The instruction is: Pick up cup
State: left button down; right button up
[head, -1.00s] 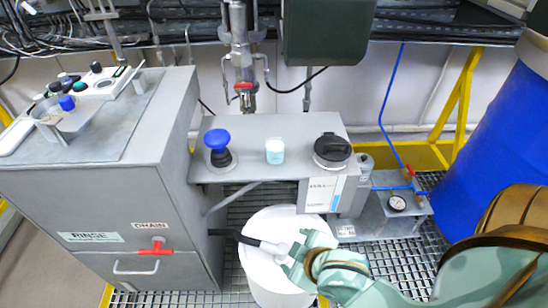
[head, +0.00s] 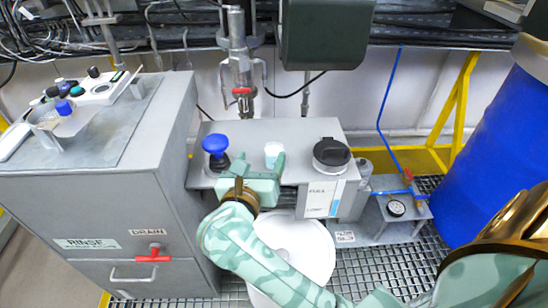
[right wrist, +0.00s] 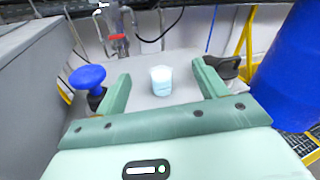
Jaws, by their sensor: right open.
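The cup (head: 273,150) is small and whitish with a pale blue lower part. It stands upright on the grey shelf (head: 300,131), between a blue knob and a black cap. In the right wrist view the cup (right wrist: 161,80) stands ahead, between my two fingers and apart from both. My right gripper (head: 252,163) is open and empty at the shelf's front edge, just short of the cup; it also shows in the right wrist view (right wrist: 163,90). In the head view it hides part of the shelf front. My left gripper is not in view.
The blue knob (head: 216,145) stands left of the cup and the black cap (head: 331,153) right of it, both close to my fingers. A vertical pipe with a red handle (head: 241,91) rises behind. A white bucket (head: 305,245) stands below the shelf.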

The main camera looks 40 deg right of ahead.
aim_at(272, 163)
notch_tip(272, 163, down, 5)
jog(key=a+m+g+y, duration=0.1)
jog(key=m+g+y, duration=0.1)
jog(key=m+g, duration=0.1)
jog(key=b+x, duration=0.1)
jog(key=x, duration=0.4)
jog(key=b+x, duration=0.2)
jog(key=x, duration=0.3)
jog(key=shift+w+a+f, duration=0.1)
jog(key=shift+w+a, duration=0.15)
jog(key=b+x, duration=0.1)
jog(key=x, duration=0.1)
jog(key=b+x, duration=0.1)
jog(key=x, duration=0.2)
jog(key=shift+s+d+f, duration=0.2)
jog(key=shift+s, duration=0.1)
jog(key=shift+w+d, duration=0.15)
jog(key=shift+w, duration=0.05)
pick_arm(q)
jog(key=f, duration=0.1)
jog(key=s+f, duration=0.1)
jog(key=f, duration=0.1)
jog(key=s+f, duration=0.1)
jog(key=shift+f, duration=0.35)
pick_arm(e)
jog(key=shift+r, duration=0.1)
jog(key=c, duration=1.1)
